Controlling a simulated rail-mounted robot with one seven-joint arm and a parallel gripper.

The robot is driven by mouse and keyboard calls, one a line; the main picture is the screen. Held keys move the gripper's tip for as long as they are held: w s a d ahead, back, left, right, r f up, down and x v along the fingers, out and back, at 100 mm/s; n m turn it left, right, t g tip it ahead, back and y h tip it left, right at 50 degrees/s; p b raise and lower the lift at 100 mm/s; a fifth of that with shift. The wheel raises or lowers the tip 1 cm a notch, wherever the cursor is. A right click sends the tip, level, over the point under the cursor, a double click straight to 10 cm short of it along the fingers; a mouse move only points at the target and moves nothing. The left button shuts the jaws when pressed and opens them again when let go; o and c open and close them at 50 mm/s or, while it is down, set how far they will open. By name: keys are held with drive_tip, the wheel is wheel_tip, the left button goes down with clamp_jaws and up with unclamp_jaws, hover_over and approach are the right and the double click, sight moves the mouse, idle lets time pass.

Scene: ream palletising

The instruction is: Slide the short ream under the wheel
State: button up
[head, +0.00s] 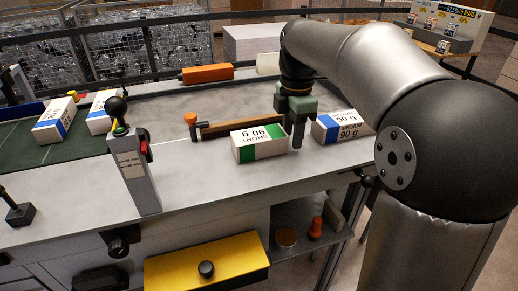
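The short ream (259,143), a white pack with green end bands and upside-down "SHORT 90 g" lettering, lies flat on the grey worktop (225,181). My gripper (297,135) points down between the short ream and a blue-banded "MEDIUM 90 g" ream (342,126). Its fingers are down close to the right end of the short ream; I cannot tell whether they touch it. The fingers overlap in this view, so their opening does not show. I cannot make out for certain which part is the wheel.
An orange-capped post (191,121) and a brown bar (240,127) stand behind the short ream. A grey control post (134,172) stands front left. More blue-banded reams (54,121) lie on the green belt (24,148). The worktop in front of the short ream is clear.

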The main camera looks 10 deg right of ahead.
sight(242, 137)
drive_tip(key=shift+a+f, duration=0.1)
idle(0.4)
drive_tip(key=shift+s+a+p, duration=0.2)
drive_tip(key=shift+s+a, duration=0.2)
drive_tip(key=shift+a, duration=1.5)
drive_tip(key=shift+s+a+p, duration=0.15)
drive_tip(key=shift+s+a, duration=0.3)
drive_tip(key=shift+a, duration=1.5)
drive_tip(key=shift+s+a+p, duration=0.2)
drive_tip(key=shift+s+a, duration=0.2)
drive_tip(key=shift+a, duration=1.5)
drive_tip(key=shift+s+a+p, duration=0.4)
drive_tip(key=shift+a, duration=1.45)
drive_tip(key=shift+s+a+p, duration=0.4)
drive_tip(key=shift+a, duration=1.45)
drive_tip(key=shift+s+a+p, duration=0.4)
drive_tip(key=shift+a, duration=1.45)
drive_tip(key=shift+a, duration=0.1)
drive_tip(key=shift+s+a, duration=0.15)
drive_tip(key=shift+a, duration=0.6)
drive_tip(key=shift+d+p, duration=0.15)
drive_tip(key=shift+p, duration=0.25)
